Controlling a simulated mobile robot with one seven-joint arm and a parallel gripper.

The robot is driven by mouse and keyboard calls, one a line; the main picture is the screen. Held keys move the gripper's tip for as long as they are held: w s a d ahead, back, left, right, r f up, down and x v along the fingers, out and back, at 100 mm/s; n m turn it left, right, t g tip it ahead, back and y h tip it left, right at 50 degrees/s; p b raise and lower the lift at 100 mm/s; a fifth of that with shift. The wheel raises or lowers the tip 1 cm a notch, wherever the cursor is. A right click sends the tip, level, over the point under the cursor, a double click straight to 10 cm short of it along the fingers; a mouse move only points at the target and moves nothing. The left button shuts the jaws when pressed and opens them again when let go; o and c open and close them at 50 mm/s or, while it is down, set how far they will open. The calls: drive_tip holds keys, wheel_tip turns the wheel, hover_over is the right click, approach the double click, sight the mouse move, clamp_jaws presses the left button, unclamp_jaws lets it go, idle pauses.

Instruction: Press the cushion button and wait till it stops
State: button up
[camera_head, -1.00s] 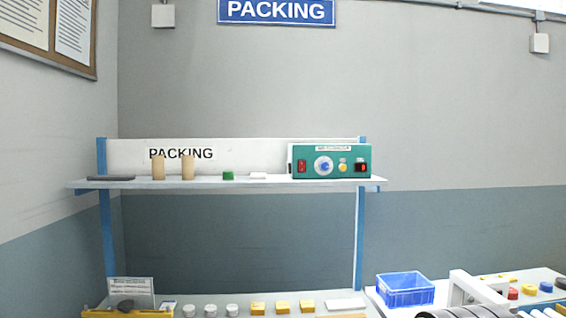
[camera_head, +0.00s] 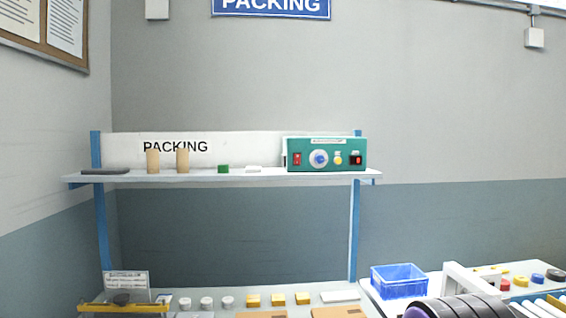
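A green control box (camera_head: 326,154) stands on the right part of the raised shelf, facing me. Its front has a red switch (camera_head: 297,159) at the left, a white dial with a blue centre (camera_head: 319,159), a small yellow button (camera_head: 338,159) and a dark socket or switch with red (camera_head: 355,160) at the right. The labels are too small to read, so I cannot tell which is the cushion button. My gripper is not clearly in view; dark ringed links of my arm (camera_head: 465,308) show at the bottom right, well below the box.
The shelf (camera_head: 220,177) also holds two tan cylinders (camera_head: 153,161), a green block (camera_head: 223,169) and a white piece. On the bench below are several white jars, yellow blocks, cardboard pieces and a sign. A blue crate (camera_head: 399,281) and a white frame (camera_head: 462,280) stand at the right.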

clamp_jaws()
idle(1.3)
